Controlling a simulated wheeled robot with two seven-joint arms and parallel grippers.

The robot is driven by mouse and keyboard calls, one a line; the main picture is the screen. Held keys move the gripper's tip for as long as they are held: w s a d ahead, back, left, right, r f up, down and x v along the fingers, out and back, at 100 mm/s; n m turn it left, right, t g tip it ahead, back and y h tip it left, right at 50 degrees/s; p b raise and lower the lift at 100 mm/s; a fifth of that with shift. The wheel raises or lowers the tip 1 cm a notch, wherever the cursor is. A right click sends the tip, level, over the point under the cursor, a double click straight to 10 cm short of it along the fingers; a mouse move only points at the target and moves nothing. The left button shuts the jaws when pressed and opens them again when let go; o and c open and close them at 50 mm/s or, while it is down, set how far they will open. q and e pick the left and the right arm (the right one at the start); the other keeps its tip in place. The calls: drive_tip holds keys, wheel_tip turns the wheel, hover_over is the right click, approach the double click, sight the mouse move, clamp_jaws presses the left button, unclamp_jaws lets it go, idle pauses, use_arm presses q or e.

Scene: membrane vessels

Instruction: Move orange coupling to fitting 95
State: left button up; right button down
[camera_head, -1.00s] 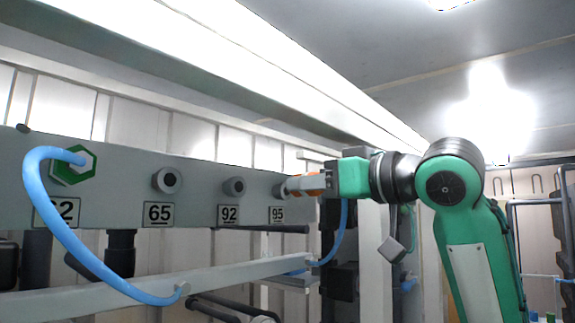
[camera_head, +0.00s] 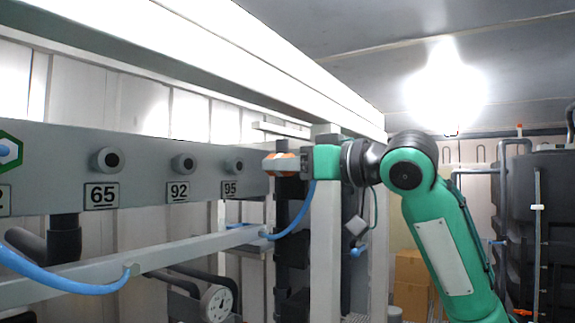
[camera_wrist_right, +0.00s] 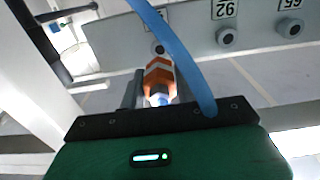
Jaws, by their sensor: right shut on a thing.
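The orange coupling (camera_head: 285,164) is held between the fingers of my right gripper (camera_head: 290,163), to the right of fitting 95 (camera_head: 234,166) in the head view. A gap shows between them there. In the wrist view the orange coupling (camera_wrist_right: 159,75) sits between the fingers of my right gripper (camera_wrist_right: 159,92) and points towards the grey panel. Fitting 95 (camera_wrist_right: 158,49) shows just beyond its tip, though the depth gap is hard to judge. A blue hose (camera_wrist_right: 178,50) crosses in front and partly hides the label there. My left gripper is not in view.
Fitting 92 (camera_head: 184,164) and fitting 65 (camera_head: 107,160) are bare on the grey panel (camera_head: 60,145). A grey rail (camera_head: 180,254) runs below, with the blue hose (camera_head: 300,215) hanging near it. A white post (camera_head: 326,240) stands below my right gripper.

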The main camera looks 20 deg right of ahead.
drive_tip(key=shift+p+x, duration=0.5)
drive_tip(key=shift+x, duration=2.3)
drive_tip(key=shift+w+a, duration=0.3)
drive_tip(key=shift+w, duration=0.15)
drive_tip(key=c, duration=0.9)
unclamp_jaws()
drive_tip(key=b, duration=0.7)
approach(239, 167)
drive_tip(key=v, duration=0.7)
drive_tip(key=shift+s+d+r, duration=0.1)
